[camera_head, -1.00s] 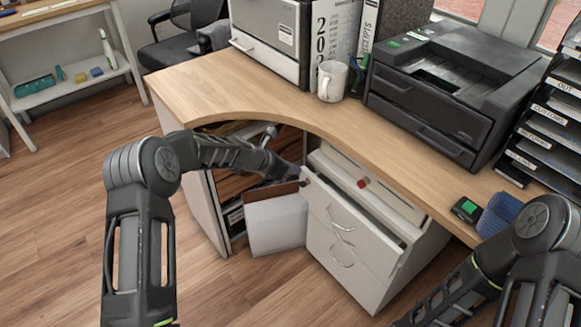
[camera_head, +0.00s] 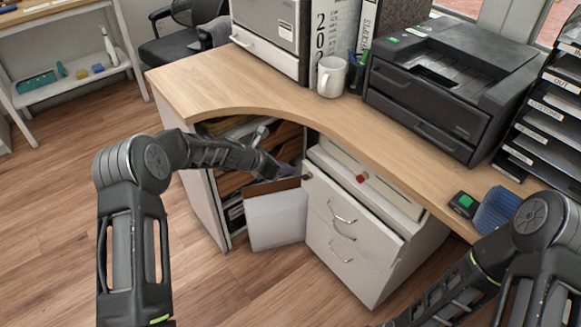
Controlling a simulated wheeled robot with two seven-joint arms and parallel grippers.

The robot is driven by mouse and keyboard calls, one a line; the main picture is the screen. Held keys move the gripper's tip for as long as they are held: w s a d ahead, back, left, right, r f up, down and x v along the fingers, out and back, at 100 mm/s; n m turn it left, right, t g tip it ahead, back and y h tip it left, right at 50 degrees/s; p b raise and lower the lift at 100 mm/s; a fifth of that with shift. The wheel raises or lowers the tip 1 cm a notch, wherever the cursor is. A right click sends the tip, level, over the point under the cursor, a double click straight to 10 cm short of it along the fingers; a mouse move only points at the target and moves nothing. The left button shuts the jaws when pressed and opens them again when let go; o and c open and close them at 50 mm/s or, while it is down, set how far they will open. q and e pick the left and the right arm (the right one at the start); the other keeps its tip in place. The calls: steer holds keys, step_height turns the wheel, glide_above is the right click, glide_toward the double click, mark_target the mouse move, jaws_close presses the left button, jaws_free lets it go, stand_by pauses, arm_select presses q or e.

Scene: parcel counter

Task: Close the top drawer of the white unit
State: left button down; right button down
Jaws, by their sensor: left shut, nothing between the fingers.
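The white unit (camera_head: 345,268) stands under the desk, with several handles on its front. Its top drawer (camera_head: 368,222) stands a little way out, with a narrow gap behind its front panel. My left gripper (camera_head: 300,177) is shut and empty, at the upper left edge of the drawer front. It looks touching or very close; I cannot tell which. My right arm comes in at the lower right, and its gripper is out of view.
The wooden desk top (camera_head: 240,88) overhangs the unit. A white mug (camera_head: 331,78) and a black printer (camera_head: 450,85) stand on it. A white bin (camera_head: 277,222) stands left of the unit. The floor in front is clear.

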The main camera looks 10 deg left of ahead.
arm_select(q)
steer(key=p+v, duration=0.1)
steer(key=v, duration=0.9)
